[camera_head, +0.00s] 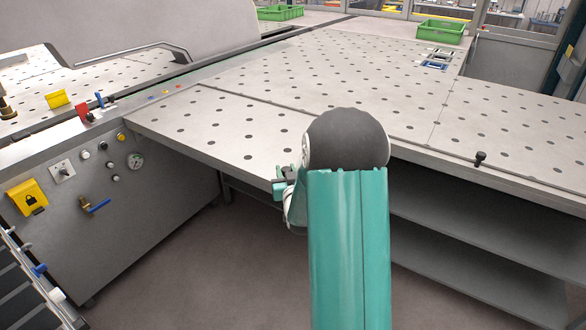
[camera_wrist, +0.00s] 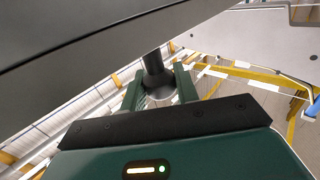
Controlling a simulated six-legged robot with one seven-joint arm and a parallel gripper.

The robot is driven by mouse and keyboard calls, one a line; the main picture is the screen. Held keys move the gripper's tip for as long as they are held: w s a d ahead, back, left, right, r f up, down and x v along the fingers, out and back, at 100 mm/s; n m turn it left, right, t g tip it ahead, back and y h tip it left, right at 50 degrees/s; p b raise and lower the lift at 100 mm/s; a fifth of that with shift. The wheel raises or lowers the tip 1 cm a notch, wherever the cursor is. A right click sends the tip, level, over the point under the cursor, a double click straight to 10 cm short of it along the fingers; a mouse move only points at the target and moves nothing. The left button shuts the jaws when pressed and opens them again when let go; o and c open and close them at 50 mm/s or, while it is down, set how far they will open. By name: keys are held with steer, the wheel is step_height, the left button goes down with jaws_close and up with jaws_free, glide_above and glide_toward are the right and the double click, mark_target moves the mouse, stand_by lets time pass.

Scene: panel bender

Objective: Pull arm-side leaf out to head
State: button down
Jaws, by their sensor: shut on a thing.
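The arm-side leaf (camera_head: 225,128) appears to be the grey panel with dark round holes at the near left of the table in the head view. Its near edge reaches further toward me than the table edge at the right. My gripper (camera_wrist: 160,86) is shut on a dark round knob (camera_wrist: 153,62) under a dark edge in the wrist view. In the head view my gripper (camera_head: 284,183) shows in part at the leaf's near edge. My own arm hides the knob and the leaf's right part there.
A control cabinet (camera_head: 130,210) with buttons, a gauge and a yellow lock plate stands at the left. A second black knob (camera_head: 480,158) sits on the table's right edge. Grey shelves (camera_head: 470,235) lie below. Green crates (camera_head: 440,31) stand at the back. Some floor (camera_head: 190,270) is open.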

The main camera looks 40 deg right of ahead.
steer(key=s+a, duration=0.3)
steer(key=a, duration=0.5)
steer(key=shift+a, duration=0.35)
steer(key=c, duration=1.1)
jaws_free()
steer(key=shift+w, duration=0.1)
steer(key=shift+d, duration=0.15)
